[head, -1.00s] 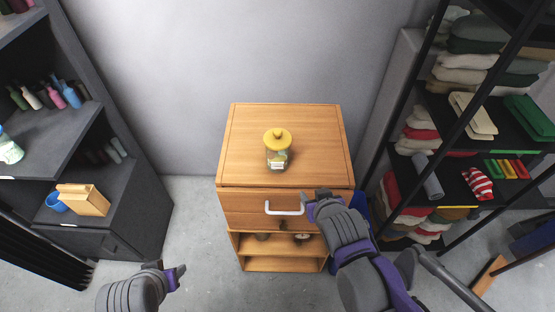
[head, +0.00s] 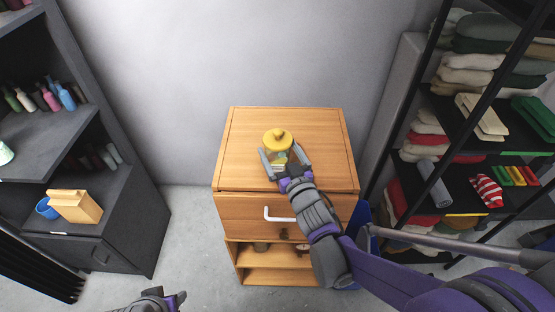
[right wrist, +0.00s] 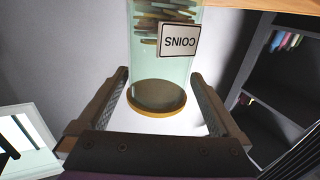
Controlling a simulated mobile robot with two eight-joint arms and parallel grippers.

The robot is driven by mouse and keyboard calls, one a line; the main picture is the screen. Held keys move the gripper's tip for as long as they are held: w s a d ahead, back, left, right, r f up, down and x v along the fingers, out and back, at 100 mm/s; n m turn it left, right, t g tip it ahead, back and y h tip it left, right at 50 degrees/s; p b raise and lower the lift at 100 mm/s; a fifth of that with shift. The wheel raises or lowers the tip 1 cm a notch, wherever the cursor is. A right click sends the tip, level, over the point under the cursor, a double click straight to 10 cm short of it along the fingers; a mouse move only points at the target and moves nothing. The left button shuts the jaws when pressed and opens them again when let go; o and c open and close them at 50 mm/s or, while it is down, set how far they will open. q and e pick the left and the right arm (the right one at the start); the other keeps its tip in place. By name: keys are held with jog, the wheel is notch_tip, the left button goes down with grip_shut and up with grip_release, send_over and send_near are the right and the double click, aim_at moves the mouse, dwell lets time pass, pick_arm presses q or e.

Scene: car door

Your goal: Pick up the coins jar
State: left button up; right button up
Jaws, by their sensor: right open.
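The coins jar (head: 277,138) is clear glass with a yellow lid and stands upright on top of the wooden cabinet (head: 240,150). In the right wrist view the jar (right wrist: 165,60) appears upside down, with coins inside and a white COINS label (right wrist: 179,40). My right gripper (head: 284,164) is open at the jar's near side, one finger to each side of it. In the right wrist view the fingers (right wrist: 160,112) stand apart from the glass and lid. My left gripper (head: 170,299) is low at the left, away from the cabinet; its jaw opening is unclear.
The cabinet has a drawer with a white handle (head: 280,215) and open shelves below. A dark shelf unit (head: 100,190) with bottles stands at left. A black rack (head: 470,140) with folded cloths stands at right. The cabinet top around the jar is clear.

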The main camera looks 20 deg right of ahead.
jog(key=w, duration=0.5)
jog(key=shift+a+f, duration=0.15)
jog(key=shift+a, duration=0.05)
grip_shut()
